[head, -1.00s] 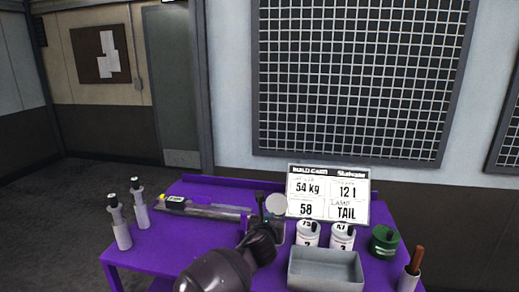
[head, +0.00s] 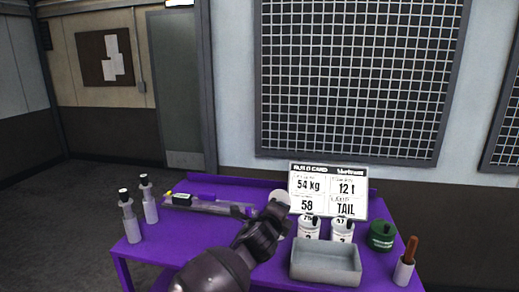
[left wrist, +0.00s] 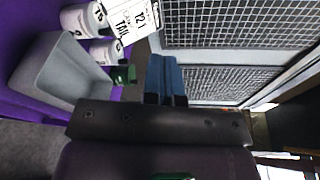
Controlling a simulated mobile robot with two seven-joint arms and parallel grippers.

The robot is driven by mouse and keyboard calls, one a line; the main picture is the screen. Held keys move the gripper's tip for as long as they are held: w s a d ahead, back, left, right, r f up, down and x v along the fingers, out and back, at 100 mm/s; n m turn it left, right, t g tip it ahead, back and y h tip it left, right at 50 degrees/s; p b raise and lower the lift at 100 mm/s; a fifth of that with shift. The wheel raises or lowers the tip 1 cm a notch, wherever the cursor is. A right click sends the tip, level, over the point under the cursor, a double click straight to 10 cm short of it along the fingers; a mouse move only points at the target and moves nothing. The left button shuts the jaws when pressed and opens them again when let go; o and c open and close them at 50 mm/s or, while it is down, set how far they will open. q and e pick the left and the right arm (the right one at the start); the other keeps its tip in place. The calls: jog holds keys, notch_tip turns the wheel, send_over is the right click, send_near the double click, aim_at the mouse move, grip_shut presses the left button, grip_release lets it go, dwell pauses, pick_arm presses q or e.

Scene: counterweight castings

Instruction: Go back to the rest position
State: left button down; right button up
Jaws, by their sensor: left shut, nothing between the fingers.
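My left arm comes in from the bottom of the head view, and my left gripper (head: 265,225) is raised in front of the purple table (head: 160,247). In the left wrist view the blue fingers of my left gripper (left wrist: 166,80) lie side by side, shut, with nothing between them. From the head view the fingertips are hard to make out against the dark wrist. My right gripper is in neither view.
The table bears a grey tray (head: 325,275), two white canisters (head: 309,229), a green tin (head: 381,236), a brown-handled tool in a white cup (head: 404,270), two bottles (head: 131,222) and a build card (head: 328,191). A grid panel (head: 357,80) hangs behind.

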pick_arm(q)
jog(key=s+a+f+n+y+b, duration=0.1)
jog(key=s+a+f+n, duration=0.65)
jog(key=a+n, duration=0.25)
jog(key=s+a+f+n+y, duration=0.1)
jog(key=s+a+f+n, duration=0.5)
jog(key=s+a+n, duration=0.3)
jog(key=s+a+f+n+g+y, duration=0.1)
jog(key=s+a+f+n, duration=0.1)
jog(key=s+a+f, duration=0.3)
jog(key=s+a+f+n+g+y+b, duration=0.1)
jog(key=s+a+f, duration=0.3)
jog(key=s, duration=0.6)
jog(key=s+a+f+n+g+y, duration=0.2)
jog(key=s+a+f, duration=0.3)
jog(key=s+f, duration=0.3)
jog(key=shift+s+a+n+b, duration=0.3)
jog(key=shift+a+n, duration=0.05)
jog(key=shift+n, duration=0.15)
